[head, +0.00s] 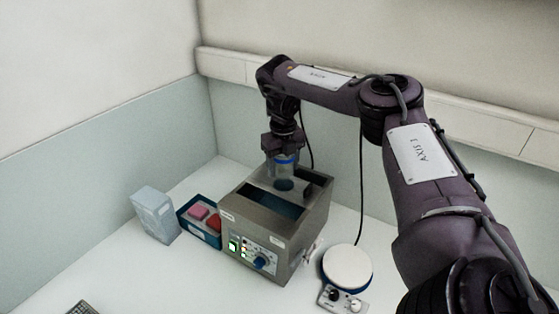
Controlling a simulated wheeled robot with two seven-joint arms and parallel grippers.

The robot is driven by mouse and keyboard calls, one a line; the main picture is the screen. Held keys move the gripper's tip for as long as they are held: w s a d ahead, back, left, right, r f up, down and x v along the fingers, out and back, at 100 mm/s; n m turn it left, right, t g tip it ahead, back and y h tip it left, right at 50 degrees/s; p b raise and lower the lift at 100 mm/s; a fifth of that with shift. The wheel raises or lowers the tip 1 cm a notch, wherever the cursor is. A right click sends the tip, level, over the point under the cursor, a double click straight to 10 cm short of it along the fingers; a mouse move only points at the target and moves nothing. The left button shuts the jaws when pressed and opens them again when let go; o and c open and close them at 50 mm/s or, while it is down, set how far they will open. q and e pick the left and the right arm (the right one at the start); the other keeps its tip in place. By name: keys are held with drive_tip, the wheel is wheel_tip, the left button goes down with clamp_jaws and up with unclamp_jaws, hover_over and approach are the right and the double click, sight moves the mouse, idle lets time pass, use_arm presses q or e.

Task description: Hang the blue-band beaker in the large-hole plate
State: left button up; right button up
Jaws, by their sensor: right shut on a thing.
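The blue-band beaker (284,165) is a clear vessel with a blue band near its top. My right gripper (283,148) points down and is shut on its upper part. The beaker is upright over the back part of the grey metal bath (270,232), above a plate with a round dark hole (284,185). I cannot tell whether the beaker's bottom is in the hole or just above it. A dark rectangular opening shows in the front part of the bath's top. My left gripper is not in view.
A blue tray (198,231) with pink and red items stands left of the bath, beside a translucent box (155,215). A round white-topped hotplate (347,268) stands to the right. Walls close in behind and left. A dark gridded thing (83,307) lies at the front left.

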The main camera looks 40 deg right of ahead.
drive_tip(key=shift+s+d+f, duration=0.1)
drive_tip(key=shift+f, duration=1.6)
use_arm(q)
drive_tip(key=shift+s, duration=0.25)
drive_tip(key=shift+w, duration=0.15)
use_arm(e)
drive_tip(key=shift+w+f, duration=0.1)
drive_tip(key=shift+w, duration=0.15)
drive_tip(key=shift+f, duration=0.4)
drive_tip(key=shift+s+f, duration=0.2)
drive_tip(key=shift+f, duration=0.05)
